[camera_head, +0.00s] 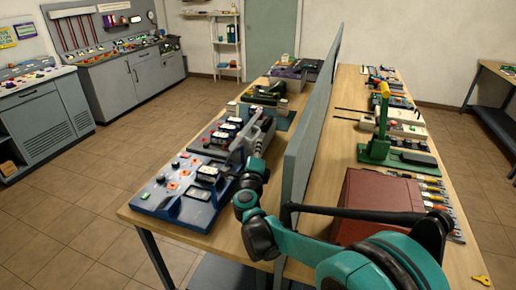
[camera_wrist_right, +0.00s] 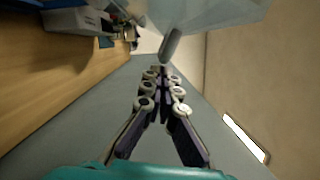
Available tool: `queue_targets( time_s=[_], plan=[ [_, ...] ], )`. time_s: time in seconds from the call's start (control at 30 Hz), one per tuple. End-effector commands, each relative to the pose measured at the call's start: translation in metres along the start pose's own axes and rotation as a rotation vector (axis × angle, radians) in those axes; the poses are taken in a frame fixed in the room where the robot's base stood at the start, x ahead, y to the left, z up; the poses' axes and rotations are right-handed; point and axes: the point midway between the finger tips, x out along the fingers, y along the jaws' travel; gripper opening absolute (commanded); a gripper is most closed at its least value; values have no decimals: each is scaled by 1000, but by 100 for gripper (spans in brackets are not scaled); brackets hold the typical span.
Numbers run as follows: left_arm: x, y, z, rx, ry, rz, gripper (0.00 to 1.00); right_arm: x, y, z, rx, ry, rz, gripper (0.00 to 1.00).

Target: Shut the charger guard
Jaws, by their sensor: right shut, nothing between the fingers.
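A blue charger unit (camera_head: 178,207) with several black battery packs sits at the near left end of the workbench. A pale, see-through panel (camera_wrist_right: 200,12), which looks like the charger guard, shows at the top of the right wrist view with a grey bar-like handle (camera_wrist_right: 171,44). In the head view I cannot clearly make out the guard's panel or its angle. My right gripper (camera_wrist_right: 159,72) is shut and empty, its fingertips just short of the grey bar; I cannot tell if they touch. In the head view its arm reaches the charger's right side. My left gripper is not in view.
A grey upright divider (camera_head: 305,160) runs along the workbench, close to my right arm. A dark red box (camera_head: 362,205) and a green press (camera_head: 383,145) stand to its right. More equipment lies farther along the bench (camera_head: 150,214). The left floor is clear.

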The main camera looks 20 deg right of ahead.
Motion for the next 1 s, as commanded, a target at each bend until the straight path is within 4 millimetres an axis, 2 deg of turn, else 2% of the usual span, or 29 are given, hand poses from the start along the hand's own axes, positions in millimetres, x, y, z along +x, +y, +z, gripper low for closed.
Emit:
queue_targets(
  time_s=[0.17,0.37,0.7,1.0],
  plan=[
    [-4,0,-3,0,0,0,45,1,-4,5,-24,-1,6,0],
    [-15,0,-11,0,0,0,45,4,-13,22,-113,-2,26,0],
    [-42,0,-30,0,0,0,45,17,-28,75,-397,-3,94,0],
    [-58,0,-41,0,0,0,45,29,-23,127,-675,-3,158,0]
  ],
)
